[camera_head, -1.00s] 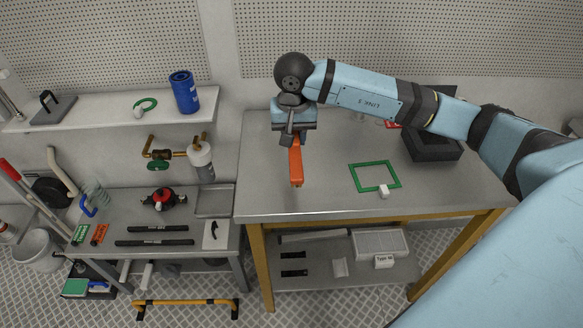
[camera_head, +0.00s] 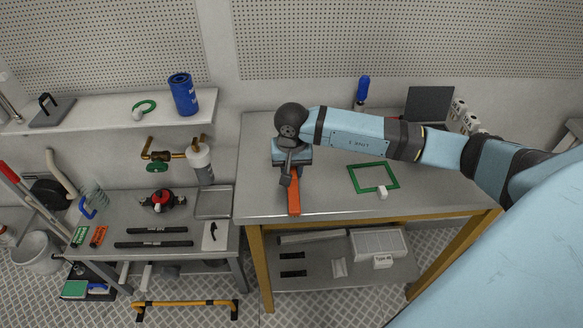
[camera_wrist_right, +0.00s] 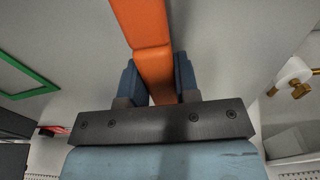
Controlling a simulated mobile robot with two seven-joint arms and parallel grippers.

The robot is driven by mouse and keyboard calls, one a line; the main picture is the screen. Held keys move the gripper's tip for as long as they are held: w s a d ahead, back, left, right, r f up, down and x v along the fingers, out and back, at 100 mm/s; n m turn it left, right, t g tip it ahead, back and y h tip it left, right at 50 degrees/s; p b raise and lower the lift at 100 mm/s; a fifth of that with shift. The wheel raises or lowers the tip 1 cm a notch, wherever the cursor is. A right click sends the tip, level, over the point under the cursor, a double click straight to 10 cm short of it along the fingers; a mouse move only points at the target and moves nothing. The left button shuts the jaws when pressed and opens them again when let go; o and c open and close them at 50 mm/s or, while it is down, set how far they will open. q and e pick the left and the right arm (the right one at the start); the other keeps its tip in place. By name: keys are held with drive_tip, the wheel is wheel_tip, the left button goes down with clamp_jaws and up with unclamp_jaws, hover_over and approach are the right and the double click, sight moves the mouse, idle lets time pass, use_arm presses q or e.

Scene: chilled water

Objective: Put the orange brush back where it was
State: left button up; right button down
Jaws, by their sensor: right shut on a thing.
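The orange brush (camera_head: 293,201) is at the left front part of the metal workbench (camera_head: 260,195), pointing toward the front edge. My right gripper (camera_head: 290,178) is shut on it from above. In the right wrist view the orange brush (camera_wrist_right: 152,45) runs between the two blue-grey fingers of my right gripper (camera_wrist_right: 158,78). Whether the brush touches the bench top cannot be told. The rest of the brush is hidden behind the gripper. My left gripper is not in view.
A blue-handled tool (camera_head: 363,90) and a dark box (camera_head: 428,103) stand at the back. A lower side table (camera_head: 130,216) with tools is at left.

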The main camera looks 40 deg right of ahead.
sight(291, 168)
drive_tip(key=shift+f, duration=0.2)
drive_tip(key=c, duration=0.8)
unclamp_jaws()
drive_tip(key=shift+c, duration=0.2)
drive_tip(key=shift+r, duration=0.25)
wheel_tip(291, 168, up, 12)
drive_tip(key=shift+s+a+b, duration=0.15)
drive_tip(key=shift+s+b, duration=0.05)
drive_tip(key=shift+b, duration=0.2)
drive_tip(key=shift+f, duration=0.1)
